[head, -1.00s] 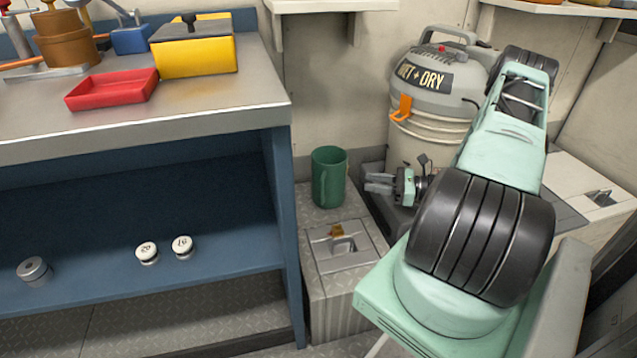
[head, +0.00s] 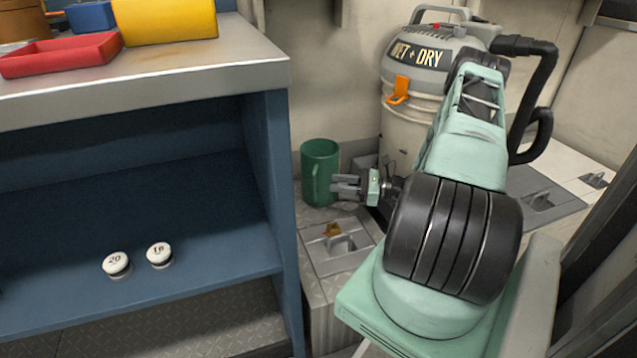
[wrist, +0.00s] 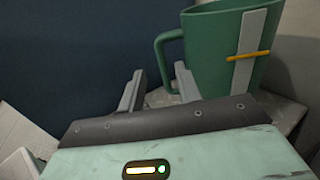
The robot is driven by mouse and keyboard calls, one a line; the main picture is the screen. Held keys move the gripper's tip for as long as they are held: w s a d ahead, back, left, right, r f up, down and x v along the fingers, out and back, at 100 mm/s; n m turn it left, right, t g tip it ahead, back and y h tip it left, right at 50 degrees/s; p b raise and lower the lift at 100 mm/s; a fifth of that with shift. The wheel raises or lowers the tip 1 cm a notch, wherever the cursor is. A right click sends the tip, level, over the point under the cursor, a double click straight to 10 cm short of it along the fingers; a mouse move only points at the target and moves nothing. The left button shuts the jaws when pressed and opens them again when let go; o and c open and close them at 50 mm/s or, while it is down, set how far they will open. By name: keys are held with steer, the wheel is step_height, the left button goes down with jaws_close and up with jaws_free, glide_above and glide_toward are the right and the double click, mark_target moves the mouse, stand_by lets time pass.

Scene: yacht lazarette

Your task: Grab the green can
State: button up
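The green can (head: 318,170) is mug-shaped with a side handle and stands upright on a grey locker top beside the blue shelf unit. In the wrist view the can (wrist: 222,45) is ahead and to the right, its handle ahead of the fingers. A pale grey strip with a thin orange band shows against its side. My gripper (head: 340,187) is just right of the can in the head view, at about the height of its lower half. Its two fingers also show in the wrist view (wrist: 159,85), spread apart with nothing between them. I cannot tell whether a finger touches the handle.
The blue shelf unit (head: 280,200) stands left of the can, with two white-topped knobs (head: 159,255) on its shelf. A wet/dry vacuum (head: 410,110) stands behind my arm. The locker lid has a raised latch (head: 338,241) in front of the can.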

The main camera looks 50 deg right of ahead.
mark_target(319, 178)
steer(key=b+x, duration=0.3)
steer(key=x, duration=0.4)
steer(key=shift+w+a+r, duration=0.15)
steer(key=shift+w+r, duration=0.05)
steer(key=shift+w, duration=0.15)
jaws_close()
stand_by(1.1)
